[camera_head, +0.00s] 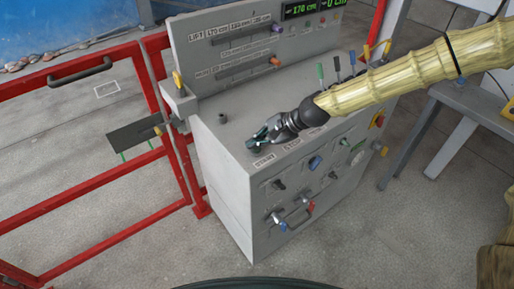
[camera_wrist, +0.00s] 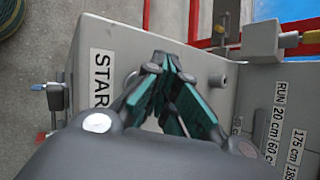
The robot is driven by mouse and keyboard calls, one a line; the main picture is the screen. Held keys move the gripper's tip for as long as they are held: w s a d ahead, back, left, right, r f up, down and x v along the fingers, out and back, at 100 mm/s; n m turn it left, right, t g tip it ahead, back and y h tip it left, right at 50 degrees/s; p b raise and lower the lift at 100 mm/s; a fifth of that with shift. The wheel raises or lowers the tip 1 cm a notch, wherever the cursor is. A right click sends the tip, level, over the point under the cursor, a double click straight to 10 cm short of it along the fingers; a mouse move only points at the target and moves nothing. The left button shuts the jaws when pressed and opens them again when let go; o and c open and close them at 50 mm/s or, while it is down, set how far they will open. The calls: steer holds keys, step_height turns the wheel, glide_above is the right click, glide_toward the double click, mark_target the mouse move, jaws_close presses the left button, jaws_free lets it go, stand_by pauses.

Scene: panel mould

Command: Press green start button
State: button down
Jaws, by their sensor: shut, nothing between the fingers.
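My gripper (camera_head: 254,144) is shut and empty, low over the top of the grey control cabinet (camera_head: 224,165), beside the START label (camera_head: 264,160). In the wrist view, the closed green-padded fingers (camera_wrist: 166,62) point at the panel, just right of the START label (camera_wrist: 101,80). No green start button can be made out in either view; the gripper hides the area beside the label. A rounded edge (camera_wrist: 131,79) shows between the label and the fingers. I cannot tell whether the fingertips touch anything.
A short grey peg (camera_head: 222,118) stands on the cabinet top, left of the gripper. Coloured levers (camera_head: 337,66) rise at the back right, and slider slots (camera_head: 240,66) are on the upright panel. Knobs (camera_head: 315,163) cover the front. A red gate (camera_head: 80,150) stands left.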

mark_target(256, 150)
steer(key=shift+f, duration=0.45)
stand_by(0.5)
steer(key=shift+r, duration=0.2)
steer(key=shift+r+p, duration=0.4)
steer(key=shift+r, duration=0.35)
steer(key=shift+r+p, duration=1.7)
steer(key=shift+r, duration=0.8)
